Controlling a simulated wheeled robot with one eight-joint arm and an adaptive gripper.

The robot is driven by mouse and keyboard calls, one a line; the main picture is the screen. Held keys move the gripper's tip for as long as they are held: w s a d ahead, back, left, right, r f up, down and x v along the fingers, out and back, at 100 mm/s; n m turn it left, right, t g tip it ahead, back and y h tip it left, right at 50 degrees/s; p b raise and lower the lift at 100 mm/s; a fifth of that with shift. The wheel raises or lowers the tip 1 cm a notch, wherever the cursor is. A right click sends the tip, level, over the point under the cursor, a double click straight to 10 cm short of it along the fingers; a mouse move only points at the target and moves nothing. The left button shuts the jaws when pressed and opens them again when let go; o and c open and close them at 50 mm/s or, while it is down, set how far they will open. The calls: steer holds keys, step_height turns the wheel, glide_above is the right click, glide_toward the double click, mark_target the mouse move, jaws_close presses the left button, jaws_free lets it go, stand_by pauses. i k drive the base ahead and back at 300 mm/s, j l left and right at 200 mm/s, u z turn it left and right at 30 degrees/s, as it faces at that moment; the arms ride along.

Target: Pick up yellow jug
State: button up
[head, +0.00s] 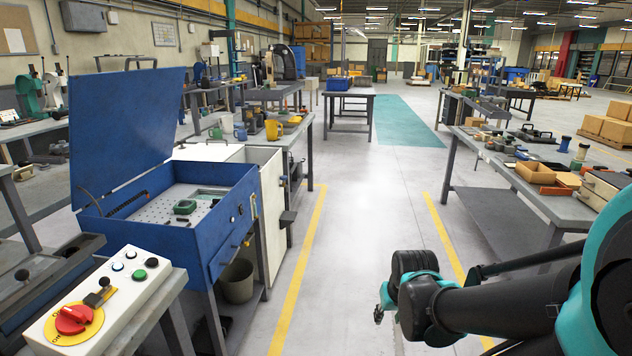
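A yellow jug (273,129) stands upright on a grey workbench (303,124) left of the aisle, beyond the blue cabinet. It is small and far off in the head view. My gripper (380,303) is at the lower right, low over the aisle and well short of the jug. Its fingers are seen small and from the side, so I cannot tell whether they are open or shut. I see nothing held in it.
A blue cabinet (230,208) with a raised lid stands at left, behind a white control box (100,300). Mugs, including a blue one (240,131), stand left of the jug. A cluttered bench (510,185) is at right. The aisle between yellow lines is clear.

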mark_target(271, 126)
steer(key=i+z, duration=0.3)
steer(key=i, duration=1.55)
steer(key=i+u, duration=0.1)
steer(key=i, duration=0.8)
steer(key=i+l, duration=0.2)
steer(key=i, duration=0.7)
steer(key=j+u, duration=0.05)
